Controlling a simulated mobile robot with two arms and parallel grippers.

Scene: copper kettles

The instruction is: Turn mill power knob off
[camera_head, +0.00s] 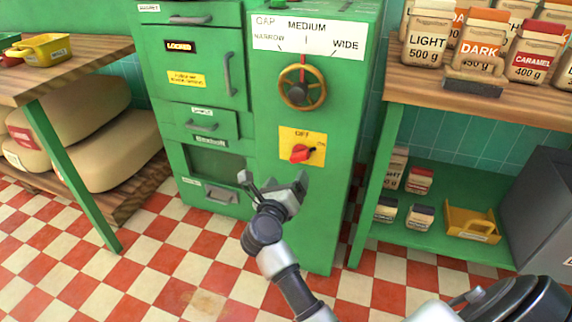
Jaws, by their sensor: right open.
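The green mill (345,110) stands in the middle of the view. On its front, low down, is a yellow plate (289,134) marked OFF at the top and ON at the right. The red power knob (300,154) sits on this plate, and its pointer appears turned to the right, toward ON. My right gripper (273,183) is open and empty, below and a little left of the knob and apart from it in the picture. My left gripper is not in view.
A brass gap wheel (302,88) is above the knob. Drawers (205,122) fill the mill's left side. A wooden shelf (430,88) with coffee bags is at right; a table (90,66) with a yellow scoop (42,48) is at left. The checkered floor (170,270) in front is clear.

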